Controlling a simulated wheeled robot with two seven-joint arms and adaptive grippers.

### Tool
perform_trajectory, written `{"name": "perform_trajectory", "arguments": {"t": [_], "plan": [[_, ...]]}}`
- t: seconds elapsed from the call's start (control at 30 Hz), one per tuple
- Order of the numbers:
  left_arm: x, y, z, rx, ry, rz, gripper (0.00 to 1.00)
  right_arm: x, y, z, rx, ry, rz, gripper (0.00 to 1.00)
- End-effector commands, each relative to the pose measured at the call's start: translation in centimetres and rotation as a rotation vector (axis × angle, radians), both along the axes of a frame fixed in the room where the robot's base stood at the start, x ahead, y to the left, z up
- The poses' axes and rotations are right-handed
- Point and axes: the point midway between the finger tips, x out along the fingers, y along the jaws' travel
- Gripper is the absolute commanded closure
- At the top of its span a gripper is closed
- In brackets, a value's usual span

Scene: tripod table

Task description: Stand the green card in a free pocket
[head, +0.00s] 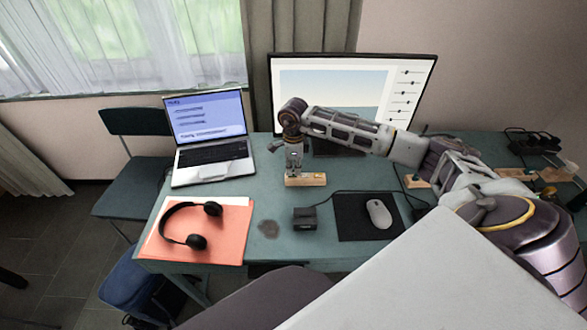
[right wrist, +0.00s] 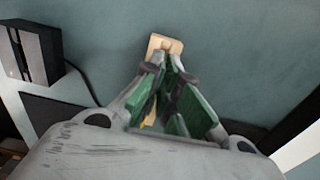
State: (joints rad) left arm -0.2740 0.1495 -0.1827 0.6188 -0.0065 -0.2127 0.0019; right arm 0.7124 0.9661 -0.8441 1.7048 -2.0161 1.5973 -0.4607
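My right gripper (head: 294,168) points down over a wooden block (head: 305,180) near the middle of the desk. In the right wrist view its fingers (right wrist: 173,72) run toward each other over the pale wooden block (right wrist: 166,44). Green surfaces (right wrist: 195,105) show along both fingers; I cannot tell whether these are finger pads or part of the green card. No separate green card can be made out in the head view. The block's pockets are too small or hidden to tell. My left gripper is not in view.
A laptop (head: 210,140) and monitor (head: 405,85) stand at the back. Headphones (head: 165,222) lie on an orange mat (head: 225,240) at left. A small black box (head: 304,218) and a mouse (head: 379,213) on a dark pad (head: 350,220) are in front of the block.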

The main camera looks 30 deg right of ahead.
Motion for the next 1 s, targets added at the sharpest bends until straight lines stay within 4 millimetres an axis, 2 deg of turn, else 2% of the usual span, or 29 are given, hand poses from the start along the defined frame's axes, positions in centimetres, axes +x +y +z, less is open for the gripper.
{"name": "perform_trajectory", "arguments": {"t": [1.0], "plan": [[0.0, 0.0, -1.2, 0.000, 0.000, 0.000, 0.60, 0.0, 0.0, -1.6, 0.000, 0.000, 0.000, 1.00]]}}
